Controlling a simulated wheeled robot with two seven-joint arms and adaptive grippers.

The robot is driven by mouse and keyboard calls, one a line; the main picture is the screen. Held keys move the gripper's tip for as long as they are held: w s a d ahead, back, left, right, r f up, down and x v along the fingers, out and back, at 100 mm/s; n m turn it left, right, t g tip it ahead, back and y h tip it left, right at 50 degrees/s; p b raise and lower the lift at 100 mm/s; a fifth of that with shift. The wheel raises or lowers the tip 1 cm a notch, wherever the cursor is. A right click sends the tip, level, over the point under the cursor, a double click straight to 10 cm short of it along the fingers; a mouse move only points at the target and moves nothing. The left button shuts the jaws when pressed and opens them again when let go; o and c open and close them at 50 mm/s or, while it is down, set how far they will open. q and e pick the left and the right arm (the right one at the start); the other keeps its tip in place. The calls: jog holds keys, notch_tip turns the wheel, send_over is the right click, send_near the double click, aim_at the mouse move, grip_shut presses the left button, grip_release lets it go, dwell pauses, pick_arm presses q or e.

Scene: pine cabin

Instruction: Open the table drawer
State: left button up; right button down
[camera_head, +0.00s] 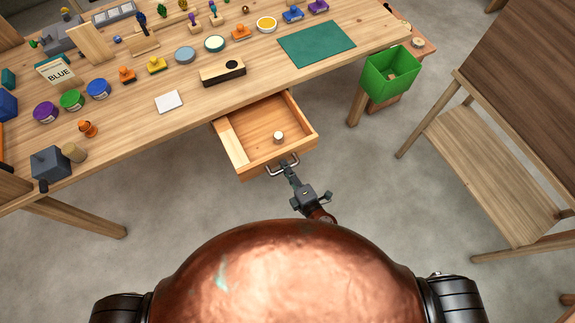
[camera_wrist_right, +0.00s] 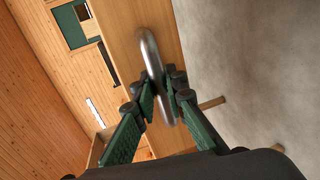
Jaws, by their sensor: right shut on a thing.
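The table drawer (camera_head: 236,150) is pulled out from the front of the wooden table (camera_head: 130,125). Its inside shows, with a small pale round object (camera_head: 278,137) lying in it. The metal handle (camera_head: 283,166) is on the drawer's front. My right gripper (camera_head: 286,170) is at this handle, with its fingers closed around the bar. The right wrist view shows the handle (camera_wrist_right: 150,55) as a curved metal bar between the green-padded fingers of the gripper (camera_wrist_right: 166,100). My left gripper is not seen in either view.
The floor before the drawer is clear.

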jog(key=shift+s+f, duration=0.1)
jog(key=shift+s, duration=0.05)
jog(key=c, duration=2)
grip_release()
jog(key=shift+o, duration=0.2)
jog(key=v, duration=1.2)
